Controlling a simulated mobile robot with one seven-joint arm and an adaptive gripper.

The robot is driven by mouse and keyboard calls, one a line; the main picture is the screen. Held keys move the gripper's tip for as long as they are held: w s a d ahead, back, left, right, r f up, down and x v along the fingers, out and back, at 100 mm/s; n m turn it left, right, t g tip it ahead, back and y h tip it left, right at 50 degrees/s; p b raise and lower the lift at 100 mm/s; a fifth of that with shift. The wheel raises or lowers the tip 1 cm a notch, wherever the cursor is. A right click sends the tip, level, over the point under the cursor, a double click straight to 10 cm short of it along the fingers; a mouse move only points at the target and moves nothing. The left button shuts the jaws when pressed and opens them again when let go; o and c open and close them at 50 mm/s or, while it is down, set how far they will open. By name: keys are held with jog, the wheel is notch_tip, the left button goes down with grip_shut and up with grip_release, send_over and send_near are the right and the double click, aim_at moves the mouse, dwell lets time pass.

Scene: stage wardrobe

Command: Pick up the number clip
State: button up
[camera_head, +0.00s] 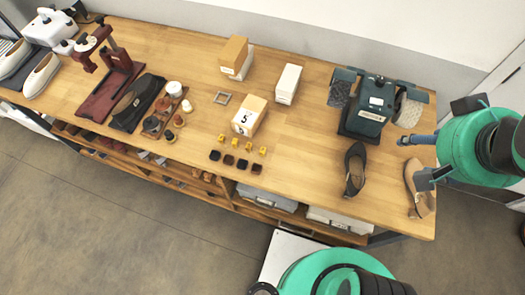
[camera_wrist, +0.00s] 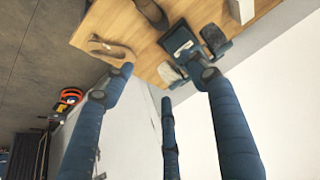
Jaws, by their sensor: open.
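Which piece is the number clip I cannot tell for sure; the small pieces' markings are too small to read. My gripper (camera_head: 414,160) is open and empty at the table's right end, near a tan shoe, far right of the clips. Its spread blue fingers show in the wrist view (camera_wrist: 160,80); no clips show there.
Bare wood lies between clips and dark shoe.

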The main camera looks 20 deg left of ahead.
jog(key=shift+c, duration=1.1)
jog(key=w+a+f+n+g+y+b, duration=0.1)
jog(key=w+a+f+n+g+y, duration=0.1)
jog(key=w+a+f+n, duration=0.45)
jog(key=w+a+f+n+g+y+b, duration=0.1)
jog(key=w+a+f+n+b, duration=0.15)
jog(key=a+f, duration=0.45)
jog(key=a+f+n+g+y, duration=0.1)
jog(key=a+f+n+g, duration=0.1)
jog(key=a+f+n, duration=0.7)
jog(key=w+a+f+b, duration=0.1)
jog(key=a+f, duration=0.4)
jog(key=a, duration=0.3)
jog(key=shift+g+y, duration=0.3)
jog(key=shift+f, duration=0.1)
jog(key=b, duration=0.2)
send_over(263, 152)
jog(key=w+d, duration=0.1)
jog(key=d, duration=0.1)
jog(key=shift+d+f, duration=0.15)
jog(key=shift+f, duration=3.75)
